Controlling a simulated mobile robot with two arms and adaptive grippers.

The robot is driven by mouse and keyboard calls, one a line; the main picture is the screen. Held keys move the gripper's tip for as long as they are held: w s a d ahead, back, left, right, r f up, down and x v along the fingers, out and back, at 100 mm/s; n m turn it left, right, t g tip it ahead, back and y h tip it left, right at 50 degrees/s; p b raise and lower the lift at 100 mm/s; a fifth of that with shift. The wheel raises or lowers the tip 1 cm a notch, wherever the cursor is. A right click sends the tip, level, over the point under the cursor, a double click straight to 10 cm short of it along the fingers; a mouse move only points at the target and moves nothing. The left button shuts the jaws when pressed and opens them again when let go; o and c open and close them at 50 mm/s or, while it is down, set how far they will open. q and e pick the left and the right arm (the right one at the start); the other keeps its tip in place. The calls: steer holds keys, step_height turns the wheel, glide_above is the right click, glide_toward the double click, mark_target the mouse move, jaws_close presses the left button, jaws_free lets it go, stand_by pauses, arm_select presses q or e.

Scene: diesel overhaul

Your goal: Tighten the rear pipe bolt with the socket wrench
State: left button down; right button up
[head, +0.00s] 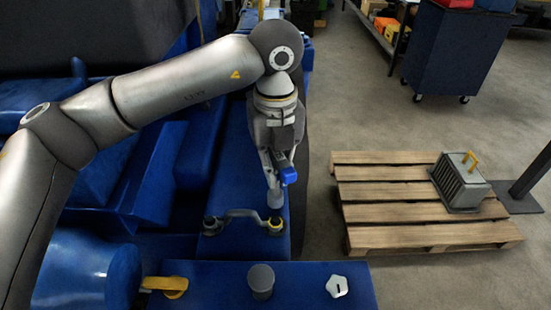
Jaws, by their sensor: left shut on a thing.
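My left gripper (279,163) points down over the blue engine block (232,178) and is shut on the socket wrench (288,176), whose blue part shows between the fingers. The wrench's grey socket end (275,199) points down at the right end of a short curved pipe (241,213). A yellow-ringed fitting (274,224) sits at that end, just under the socket. I cannot tell whether the socket touches the bolt, which the socket hides. The pipe's left end has a dark fitting (211,226). My right gripper is not in view.
Right of the engine, a wooden pallet (388,205) bears a grey finned box (461,183). A blue wheeled cabinet (455,52) stands behind on open floor.

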mark_target(275, 193)
arm_select(q)
steer(key=shift+n+p, duration=0.5)
steer(key=shift+n, duration=0.7)
steer(key=shift+f+n+b, duration=0.45)
steer(key=shift+n+b, duration=0.15)
steer(key=shift+b, duration=0.2)
steer(key=n+b, duration=0.1)
steer(key=n, duration=0.1)
steer(key=n+b, duration=0.1)
steer(key=n, duration=0.1)
steer(key=shift+f+n+b, duration=0.3)
steer(key=shift+f+b, duration=0.05)
steer(key=shift+b, duration=0.05)
steer(key=n+b, duration=0.2)
steer(key=n, duration=0.1)
steer(key=n+b, duration=0.1)
steer(key=shift+f, duration=0.25)
steer(key=shift+f+n+b, duration=0.7)
steer(key=shift+f+b, duration=0.1)
steer(key=shift+b, duration=0.15)
steer(key=shift+f+b, duration=0.65)
steer(key=shift+f, duration=0.05)
